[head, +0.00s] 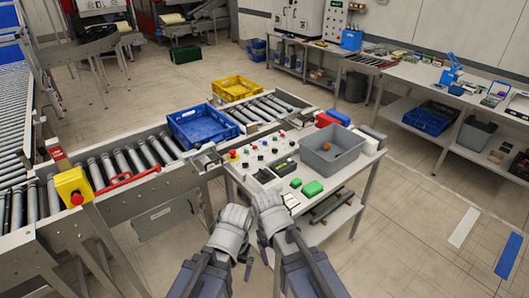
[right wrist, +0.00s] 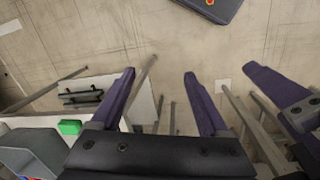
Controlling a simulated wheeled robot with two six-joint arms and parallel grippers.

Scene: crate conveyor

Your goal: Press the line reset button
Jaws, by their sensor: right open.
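A panel of small coloured buttons (head: 262,148) lies on the grey worktable (head: 335,178) in the head view; I cannot read which is the line reset button. A red mushroom button (head: 233,155) is at the panel's left end. A yellow box (head: 72,186) with a red button (head: 77,198) stands on the conveyor's near side at left. My right gripper (head: 266,250) hangs at the table's near edge; in the right wrist view (right wrist: 160,74) its purple fingers are apart and empty. My left gripper (head: 246,262) is beside it, its jaws mostly hidden.
A grey bin (head: 318,159), green blocks (head: 312,188) and a red box (head: 326,120) occupy the table. The floor to the right is open.

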